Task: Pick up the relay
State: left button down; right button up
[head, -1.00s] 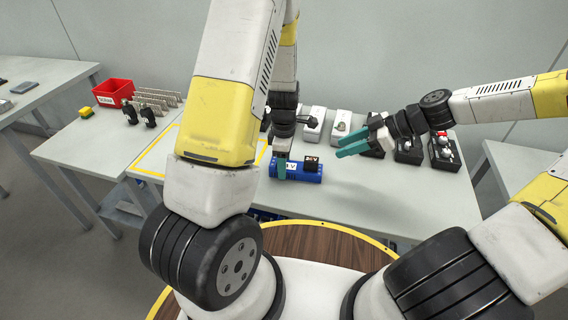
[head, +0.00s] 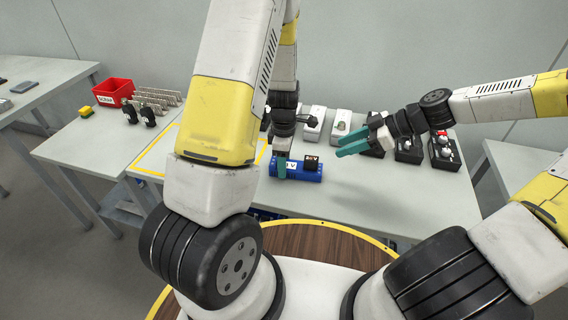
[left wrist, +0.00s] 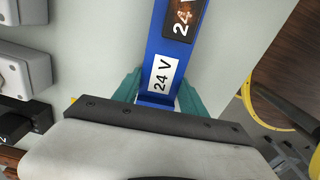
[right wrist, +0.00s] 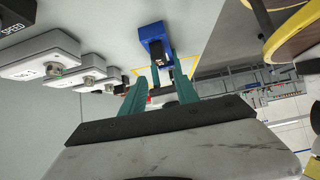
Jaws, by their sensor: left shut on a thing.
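The relay, as far as I can tell, is the dark brown block (head: 311,162) with a white label, seated on the right part of a blue block (head: 298,174) on the table. In the left wrist view the relay (left wrist: 182,18) is partly cut off by the top edge. The blue block (left wrist: 160,72) carries a white "24 V" label there. My left gripper (head: 281,168) is shut on the blue block's left end, one finger on each side. My right gripper (head: 345,147) is open and empty above the table, right of the blue block; its spread fingers also show in the right wrist view (right wrist: 160,76).
White boxes (head: 341,122) and black boxes with buttons (head: 408,150) stand along the back right. A red bin (head: 113,92), metal pieces and black parts (head: 148,117) are at the left. A yellow-taped area (head: 150,160) is left of my left gripper. Table right of the blue block is clear.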

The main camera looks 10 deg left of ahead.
jog(key=o, duration=0.4)
jog(key=shift+c, duration=0.2)
jog(key=shift+o, duration=1)
jog(key=shift+a+m, duration=0.25)
jog(key=shift+m, duration=0.05)
jog(key=m+t+h, duration=0.4)
jog(key=m+h, duration=0.6)
jog(key=m, duration=0.6)
send_near(311, 162)
jog(key=x, duration=1)
jog(key=shift+w+f, duration=0.1)
jog(key=shift+f, duration=0.1)
